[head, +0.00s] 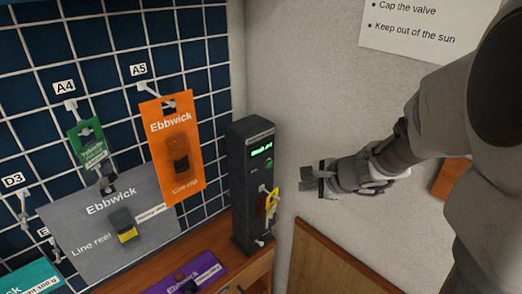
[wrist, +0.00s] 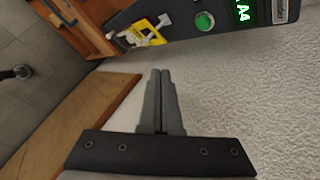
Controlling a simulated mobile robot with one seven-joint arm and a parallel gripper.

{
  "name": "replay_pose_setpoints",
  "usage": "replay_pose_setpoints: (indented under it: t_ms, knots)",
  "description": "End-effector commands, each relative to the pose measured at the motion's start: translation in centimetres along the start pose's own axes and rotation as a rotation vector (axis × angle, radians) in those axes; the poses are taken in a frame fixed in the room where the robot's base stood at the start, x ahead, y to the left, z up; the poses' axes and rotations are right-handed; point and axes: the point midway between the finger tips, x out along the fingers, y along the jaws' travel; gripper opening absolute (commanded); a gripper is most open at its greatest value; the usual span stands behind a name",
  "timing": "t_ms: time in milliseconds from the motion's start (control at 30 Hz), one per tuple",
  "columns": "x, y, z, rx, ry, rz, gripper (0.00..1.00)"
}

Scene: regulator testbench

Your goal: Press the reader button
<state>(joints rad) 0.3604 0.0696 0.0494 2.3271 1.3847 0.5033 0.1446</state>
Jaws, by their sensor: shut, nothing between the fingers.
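The reader is a tall dark box (head: 241,200) standing on the wooden shelf by the wall corner. Its green display (head: 262,149) is lit, and a round green button (head: 269,161) sits just below it. The wrist view shows the same green button (wrist: 205,21) beside the display (wrist: 243,10), which ends in "A4". My gripper (head: 308,182) is shut and empty, to the right of the reader and apart from it. In the wrist view my shut fingers (wrist: 160,75) point toward the reader's face, below and left of the button.
A yellow hooked item (head: 271,203) hangs on the reader's front below the button. Packs hang on the wire grid at left, including an orange Ebbwick pack (head: 172,150). A purple pack (head: 190,277) lies on the wooden shelf.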

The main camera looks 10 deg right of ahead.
Motion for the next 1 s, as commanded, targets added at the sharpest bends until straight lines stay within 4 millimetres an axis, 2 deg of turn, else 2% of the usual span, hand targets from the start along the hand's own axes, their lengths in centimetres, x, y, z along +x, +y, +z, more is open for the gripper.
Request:
replay_pose_setpoints:
  t_ms: [267,700,1000]
  knots:
    - [0.9,-0.7,0.8,-0.002,-0.003,0.002,0.00]
    - [5.1,-3.7,3.8,-0.004,-0.002,0.001,0.00]
    - [6.1,-4.4,4.5,-0.003,-0.001,0.001,0.00]
